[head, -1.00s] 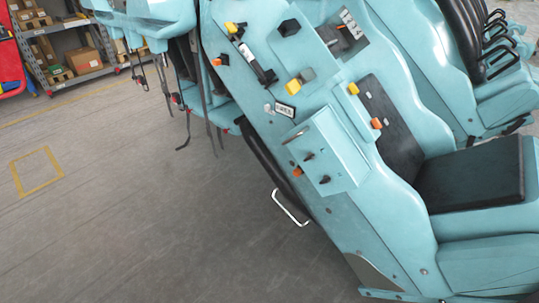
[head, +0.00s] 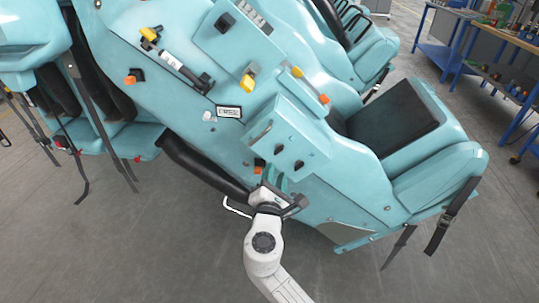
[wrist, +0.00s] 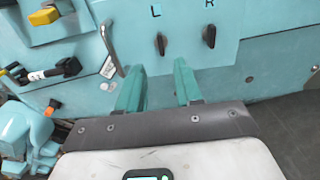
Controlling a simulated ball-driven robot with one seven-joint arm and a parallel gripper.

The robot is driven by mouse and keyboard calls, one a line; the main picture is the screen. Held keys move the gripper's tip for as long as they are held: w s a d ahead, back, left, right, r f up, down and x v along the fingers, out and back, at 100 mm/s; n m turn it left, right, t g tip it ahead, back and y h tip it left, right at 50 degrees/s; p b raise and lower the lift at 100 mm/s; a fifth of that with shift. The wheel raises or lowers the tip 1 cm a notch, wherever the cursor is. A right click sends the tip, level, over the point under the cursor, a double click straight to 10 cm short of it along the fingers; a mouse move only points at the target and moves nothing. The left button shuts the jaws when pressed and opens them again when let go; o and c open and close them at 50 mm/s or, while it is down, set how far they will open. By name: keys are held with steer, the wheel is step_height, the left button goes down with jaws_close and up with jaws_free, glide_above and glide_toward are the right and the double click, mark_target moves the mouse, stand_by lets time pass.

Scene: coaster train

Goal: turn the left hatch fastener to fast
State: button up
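A teal box (head: 263,135) on the side of the coaster car carries two dark fasteners. The left fastener (head: 279,150) shows in the wrist view (wrist: 160,43) under a letter L, its grip roughly upright. The right fastener (head: 299,164) is under a letter R in the wrist view (wrist: 209,37), its grip also near upright. No fast mark is readable. My gripper (head: 274,181) is just below the box panel. In the wrist view my gripper (wrist: 159,67) has its teal fingers spread, with nothing between them. The left fastener is ahead of the gap, apart from the fingers.
A bent metal handle (wrist: 110,47) stands left of the fasteners in the wrist view. A black padded tube (head: 205,172) runs along the car beside my arm. Yellow-handled latches (head: 247,83) sit higher up.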

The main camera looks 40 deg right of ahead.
mark_target(280, 152)
steer(key=x, duration=0.9)
steer(key=shift+w+d, duration=0.1)
steer(key=shift+d, duration=0.05)
jaws_close()
